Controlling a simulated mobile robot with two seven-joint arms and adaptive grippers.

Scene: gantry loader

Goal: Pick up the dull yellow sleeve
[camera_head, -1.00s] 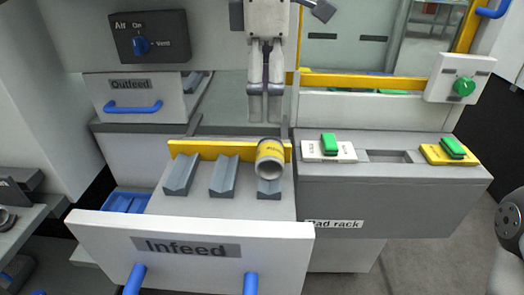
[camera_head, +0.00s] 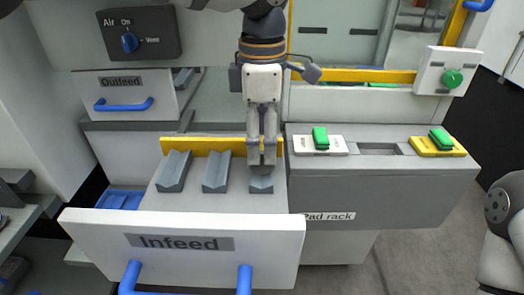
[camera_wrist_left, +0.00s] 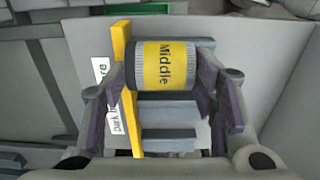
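The dull yellow sleeve (camera_wrist_left: 165,66) has grey end bands and the word "Middle" on it. In the left wrist view it lies between the two fingers of my left gripper (camera_wrist_left: 162,82), one at each end. The fingertips are very close to its ends; I cannot tell whether they press on it. In the head view my left gripper (camera_head: 262,160) points straight down over the rightmost V-block (camera_head: 261,186) of the infeed drawer (camera_head: 120,222) and hides the sleeve. My right gripper is out of view.
Two more V-blocks (camera_head: 216,174) stand empty to the left. A yellow strip (camera_head: 200,146) runs behind them. The pad rack (camera_head: 375,185) on the right holds a white pad (camera_head: 336,148) and a yellow pad (camera_head: 424,147), each with a green grip.

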